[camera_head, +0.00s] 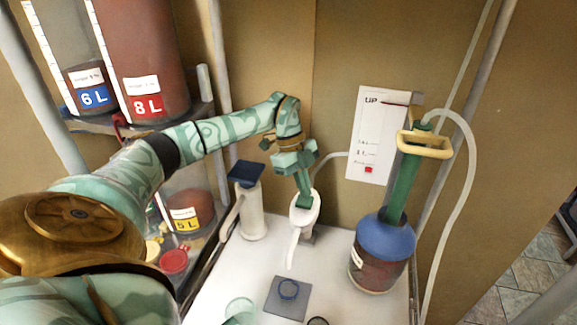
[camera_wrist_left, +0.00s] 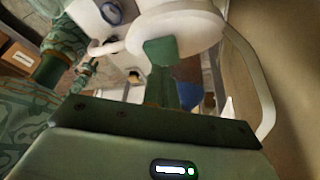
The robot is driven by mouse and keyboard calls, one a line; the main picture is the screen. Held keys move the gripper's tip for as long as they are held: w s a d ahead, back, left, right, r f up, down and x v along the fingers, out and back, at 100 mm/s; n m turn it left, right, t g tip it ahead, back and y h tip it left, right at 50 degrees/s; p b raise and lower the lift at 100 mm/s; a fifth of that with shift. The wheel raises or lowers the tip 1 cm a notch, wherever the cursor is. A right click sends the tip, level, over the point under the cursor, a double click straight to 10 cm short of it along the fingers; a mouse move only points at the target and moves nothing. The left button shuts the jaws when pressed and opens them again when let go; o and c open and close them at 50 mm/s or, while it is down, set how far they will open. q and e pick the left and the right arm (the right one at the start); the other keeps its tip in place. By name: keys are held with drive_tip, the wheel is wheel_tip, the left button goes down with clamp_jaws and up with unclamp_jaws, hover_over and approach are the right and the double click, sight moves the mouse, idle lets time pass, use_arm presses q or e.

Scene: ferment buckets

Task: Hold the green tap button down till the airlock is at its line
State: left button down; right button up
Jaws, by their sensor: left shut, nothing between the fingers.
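The white tap (camera_head: 304,212) stands on the white bench, its spout (camera_head: 293,248) pointing down toward the front. My left gripper (camera_head: 304,203) is shut and empty, its fingertips on or just above the tap's top. In the left wrist view the fingertips (camera_wrist_left: 160,50) overlap the rounded white tap head (camera_wrist_left: 190,30). I see no green button apart from the fingers; contact cannot be told. My right gripper cannot be made out clearly.
A blue-shouldered bottle (camera_head: 378,272) with a green column and yellow handle (camera_head: 425,144) stands right of the tap. A white dispenser with a dark blue top (camera_head: 247,175) stands left. A white wall card (camera_head: 376,135) hangs behind. Labelled buckets (camera_head: 145,75) fill the left shelf.

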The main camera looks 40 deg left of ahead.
use_arm(q)
drive_tip(key=shift+f, duration=0.1)
drive_tip(key=shift+f+b, duration=0.4)
drive_tip(key=shift+f, duration=0.65)
idle(2.8)
wheel_tip(320, 180, up, 6)
drive_tip(key=p, duration=0.6)
drive_tip(key=shift+r+p, duration=0.25)
drive_tip(key=shift+p, duration=0.05)
drive_tip(key=shift+f, duration=0.2)
